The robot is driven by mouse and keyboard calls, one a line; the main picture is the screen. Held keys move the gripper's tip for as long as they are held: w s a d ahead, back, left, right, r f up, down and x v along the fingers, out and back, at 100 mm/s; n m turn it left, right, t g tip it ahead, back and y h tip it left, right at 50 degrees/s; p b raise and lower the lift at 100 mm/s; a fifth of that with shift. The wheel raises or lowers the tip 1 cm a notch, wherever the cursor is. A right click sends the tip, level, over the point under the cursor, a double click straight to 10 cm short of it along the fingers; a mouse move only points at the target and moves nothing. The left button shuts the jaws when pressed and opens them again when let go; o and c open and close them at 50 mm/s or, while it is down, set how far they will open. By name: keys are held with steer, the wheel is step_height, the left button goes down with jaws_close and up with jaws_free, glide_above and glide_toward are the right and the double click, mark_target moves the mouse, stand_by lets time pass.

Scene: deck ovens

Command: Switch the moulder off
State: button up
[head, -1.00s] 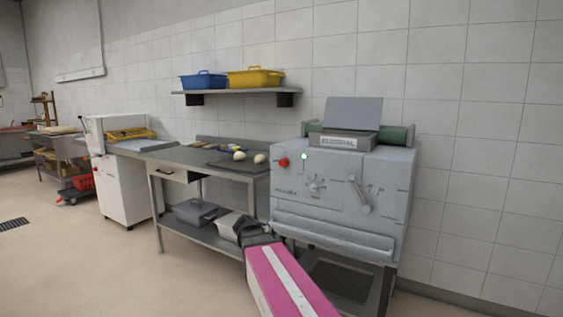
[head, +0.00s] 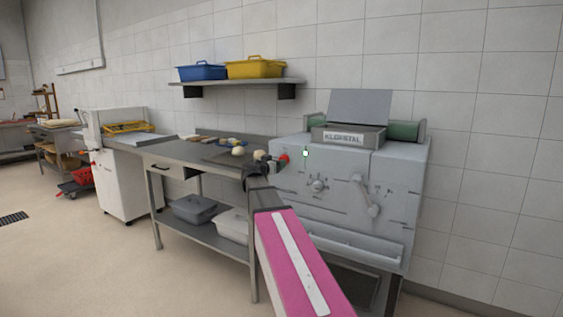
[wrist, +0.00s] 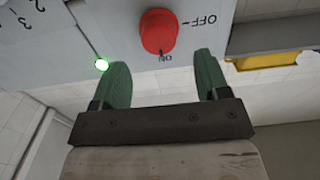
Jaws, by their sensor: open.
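The moulder (head: 335,185) is a grey machine against the tiled wall, with a dial, a lever and a lit green lamp (head: 305,153) on its front. Its red knob (head: 284,158) is at the upper left of that front. In the wrist view the red knob (wrist: 158,31) sits between upside-down OFF and ON marks, its lower edge near ON. The green lamp (wrist: 101,65) glows beside it. My gripper (wrist: 163,76) is open and empty, its green fingertips just short of the knob and apart from it. In the head view my gripper (head: 262,163) is beside the knob.
A steel table (head: 180,152) with dough pieces stands left of the moulder. A shelf (head: 240,82) above holds a blue tub (head: 202,72) and a yellow tub (head: 256,67). Open floor (head: 100,265) lies at the front left.

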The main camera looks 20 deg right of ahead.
steer(key=shift+x, duration=2.7)
steer(key=shift+c, duration=0.4)
steer(key=c, duration=0.8)
